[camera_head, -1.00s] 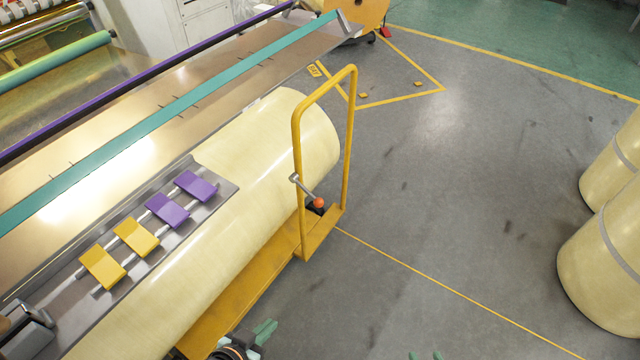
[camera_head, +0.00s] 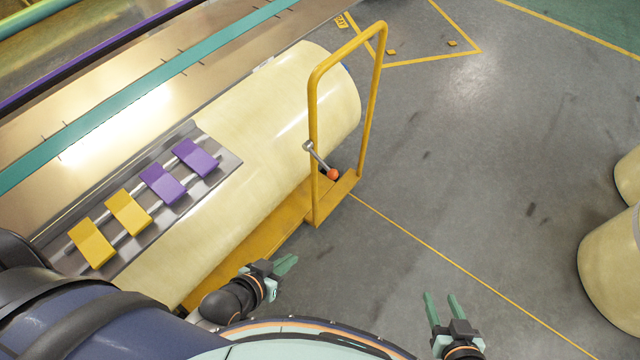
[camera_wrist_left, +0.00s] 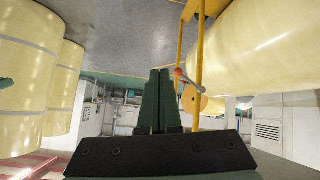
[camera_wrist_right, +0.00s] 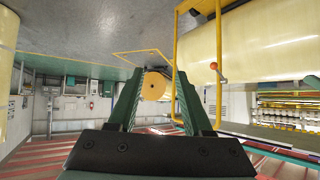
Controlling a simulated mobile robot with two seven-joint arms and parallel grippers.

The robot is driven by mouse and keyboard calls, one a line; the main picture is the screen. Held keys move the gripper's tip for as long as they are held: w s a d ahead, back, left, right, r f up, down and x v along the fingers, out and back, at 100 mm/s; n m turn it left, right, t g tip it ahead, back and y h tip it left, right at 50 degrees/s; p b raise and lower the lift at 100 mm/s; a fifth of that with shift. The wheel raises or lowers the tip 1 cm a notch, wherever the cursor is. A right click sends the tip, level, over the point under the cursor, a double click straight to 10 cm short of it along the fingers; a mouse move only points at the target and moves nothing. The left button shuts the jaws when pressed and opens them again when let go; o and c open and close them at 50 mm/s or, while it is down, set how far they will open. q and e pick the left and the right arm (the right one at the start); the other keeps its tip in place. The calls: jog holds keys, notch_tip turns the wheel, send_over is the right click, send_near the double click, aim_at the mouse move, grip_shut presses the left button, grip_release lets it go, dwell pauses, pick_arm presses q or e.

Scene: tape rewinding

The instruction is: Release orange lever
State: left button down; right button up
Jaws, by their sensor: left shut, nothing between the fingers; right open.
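The orange lever is a grey metal arm with an orange ball knob (camera_head: 333,174). It hangs at a slant from the yellow cart's handle frame (camera_head: 312,110). The knob also shows in the left wrist view (camera_wrist_left: 178,72) and the right wrist view (camera_wrist_right: 213,66). My left gripper (camera_head: 286,264) is shut and empty, below and left of the knob in the head view, apart from it. My right gripper (camera_head: 440,304) is open and empty over the floor, further right and well away from the lever.
A large cream roll (camera_head: 285,110) lies on the cart beside the machine. Purple pads (camera_head: 163,184) and yellow pads (camera_head: 128,213) sit on a metal plate. More cream rolls (camera_head: 610,265) stand at the right. The grey floor between is clear.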

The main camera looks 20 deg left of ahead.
aim_at(320, 161)
jog(key=w+a+r+n+t+y+b, duration=0.2)
jog(key=w+r+n+t+y+b, duration=0.15)
jog(key=w+r+t+b, duration=0.8)
pick_arm(q)
jog(key=w+a+f+n+t+b, duration=0.3)
jog(key=w+f+n+b, duration=0.3)
jog(key=w+n, duration=0.3)
jog(key=w+a+f+n+t+b, duration=0.3)
jog(key=w+f+n+b, duration=0.3)
jog(key=w+n, duration=0.4)
jog(key=a+f+n, duration=0.1)
jog(key=n, duration=0.4)
jog(key=shift+w+a+f+t+b, duration=0.2)
jog(key=shift+w+a+t+b, duration=0.05)
jog(key=shift+a+t+b, duration=0.05)
pick_arm(e)
jog(key=s+a+r+n+y, duration=0.2)
jog(key=s+r+n+y, duration=0.5)
jog(key=s+y, duration=0.2)
jog(key=shift+s, duration=1.25)
jog(key=shift+a+r+t, duration=0.1)
jog(key=shift+t, duration=0.15)
pick_arm(q)
jog(key=w+d, duration=0.4)
jog(key=w, duration=0.6)
jog(key=shift+w+d+r, duration=0.25)
jog(key=shift+d+r, duration=0.1)
jog(key=shift+d, duration=0.05)
pick_arm(e)
jog(key=shift+f, duration=0.2)
